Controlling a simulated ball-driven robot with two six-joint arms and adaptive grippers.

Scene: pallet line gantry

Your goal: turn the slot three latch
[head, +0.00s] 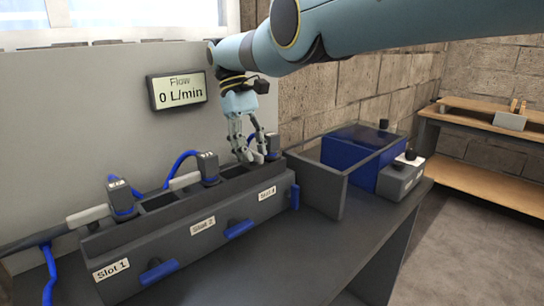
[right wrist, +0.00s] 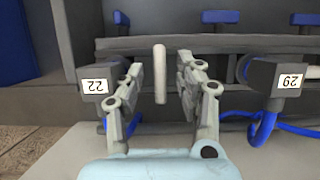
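The slot three latch (head: 294,195) is a small blue piece on the right end of the dark slot rack (head: 215,241), standing upright in the head view. The blue latches of slot 1 (head: 158,272) and slot 2 (head: 238,230) lie nearly level, slightly tilted. My right gripper (head: 250,156) points down over the rack's right end, behind the latch and apart from it. In the right wrist view its fingers (right wrist: 160,85) are open on both sides of a pale upright bar (right wrist: 160,73), with gaps visible. My left gripper is not in view.
A connector marked 22 (right wrist: 97,86) and another marked 29 (right wrist: 288,80) flank my fingers, with blue hoses. A flow display (head: 179,91) reads 0 L/min. Right of the rack stand a grey-walled bin (head: 318,187) and a blue box (head: 355,157). The bench front is clear.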

